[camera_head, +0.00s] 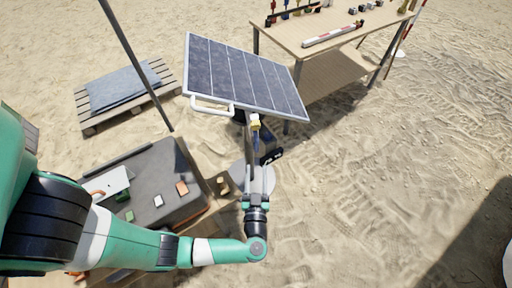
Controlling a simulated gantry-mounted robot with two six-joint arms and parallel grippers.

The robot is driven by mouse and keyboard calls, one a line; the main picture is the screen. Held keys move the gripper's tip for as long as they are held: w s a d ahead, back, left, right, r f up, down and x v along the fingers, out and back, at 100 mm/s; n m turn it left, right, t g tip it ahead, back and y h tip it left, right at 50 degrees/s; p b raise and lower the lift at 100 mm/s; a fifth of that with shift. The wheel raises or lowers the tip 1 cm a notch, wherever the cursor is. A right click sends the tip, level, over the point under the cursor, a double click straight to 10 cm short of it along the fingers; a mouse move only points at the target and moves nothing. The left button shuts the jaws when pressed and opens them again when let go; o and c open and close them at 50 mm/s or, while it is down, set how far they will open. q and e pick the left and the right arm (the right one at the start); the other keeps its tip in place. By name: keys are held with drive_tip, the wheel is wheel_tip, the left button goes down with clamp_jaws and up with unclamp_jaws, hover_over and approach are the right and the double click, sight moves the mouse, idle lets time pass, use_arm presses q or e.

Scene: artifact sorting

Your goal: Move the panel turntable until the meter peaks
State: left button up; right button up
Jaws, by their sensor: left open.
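The solar panel (243,75) is tilted on a post above the sand, with a white handle (212,104) along its near-left edge. A round grey base (238,177) shows at the foot of the post, partly hidden by my arm. A small yellow part (255,122) sits just under the panel's near edge. My left gripper (261,155) is open below the panel, in front of the post, to the right of and nearer than the handle. I cannot tell whether it touches the post. No readable meter face shows. My right gripper is out of view.
A dark-topped table (150,175) with small items stands at lower left, under my left arm. A wooden pallet with a grey cloth (122,88) lies behind it. A wooden workbench (335,28) stands at upper right. Sand at right is open.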

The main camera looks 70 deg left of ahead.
sight(257, 146)
use_arm(q)
drive_tip(key=b+x, duration=0.2)
drive_tip(key=x, duration=0.9)
drive_tip(key=shift+a+b, duration=0.2)
drive_tip(key=shift+b, duration=0.15)
drive_tip(key=shift+r, duration=0.1)
clamp_jaws()
idle(0.6)
